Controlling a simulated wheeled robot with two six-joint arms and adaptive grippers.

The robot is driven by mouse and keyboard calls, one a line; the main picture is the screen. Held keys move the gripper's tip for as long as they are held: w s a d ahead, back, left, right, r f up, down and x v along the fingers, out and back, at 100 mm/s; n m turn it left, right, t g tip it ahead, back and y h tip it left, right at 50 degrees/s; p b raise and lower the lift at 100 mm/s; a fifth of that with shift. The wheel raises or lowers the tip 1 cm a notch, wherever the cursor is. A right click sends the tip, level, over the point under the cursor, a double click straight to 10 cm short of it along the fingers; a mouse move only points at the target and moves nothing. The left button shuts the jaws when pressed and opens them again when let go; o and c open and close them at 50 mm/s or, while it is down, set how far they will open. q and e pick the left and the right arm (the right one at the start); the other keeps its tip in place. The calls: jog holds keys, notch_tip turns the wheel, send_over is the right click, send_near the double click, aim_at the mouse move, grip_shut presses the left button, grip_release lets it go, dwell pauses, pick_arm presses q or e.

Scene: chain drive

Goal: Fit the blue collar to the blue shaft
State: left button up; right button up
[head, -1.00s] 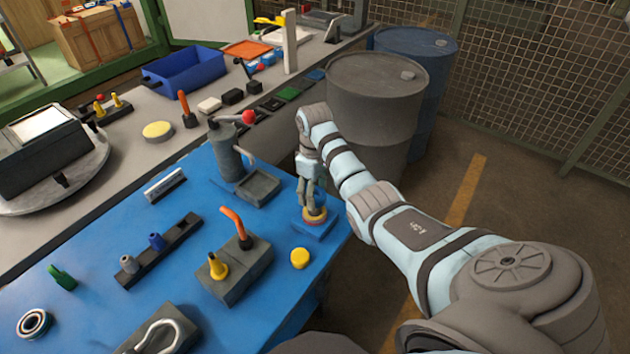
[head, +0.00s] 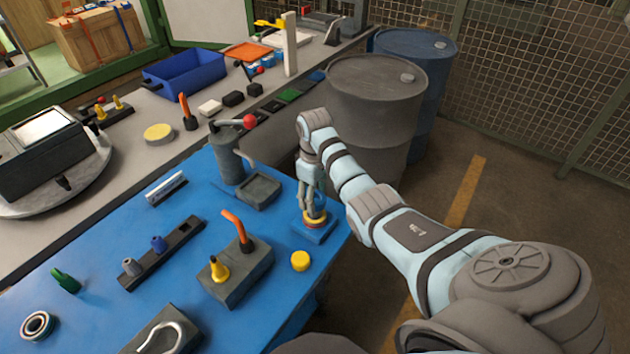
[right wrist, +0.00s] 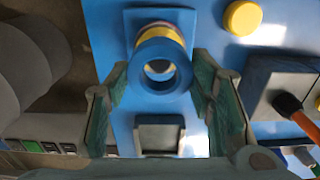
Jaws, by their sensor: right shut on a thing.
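The blue collar (right wrist: 163,68) is a ring with an open hole, seen between the fingers of my right gripper (right wrist: 160,72) in the right wrist view. It sits at the top of a stack with yellow and red rings (right wrist: 160,32) on a small blue block. My right gripper (head: 314,214) is shut on the collar, pointing down at the stack in the head view, where the fingers hide the collar. A short blue post (head: 158,243), which looks like the blue shaft, stands on a black bar beside a grey post (head: 130,266). My left gripper is out of view.
A grey block (head: 238,275) with an orange handle and a yellow cone stands between the stack and the bar. A yellow disc (head: 300,260), a grey tray (head: 260,190) and a grey cylinder with a red-knobbed lever (head: 228,155) are near the stack.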

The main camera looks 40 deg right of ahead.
jog(key=shift+w+p, duration=0.1)
jog(key=shift+p, duration=0.3)
dwell(0.6)
jog(key=shift+f+b, duration=1.4)
jog(key=shift+f, duration=1)
jog(key=o, duration=1.6)
notch_tip(320, 180, up, 8)
jog(key=shift+f, duration=0.2)
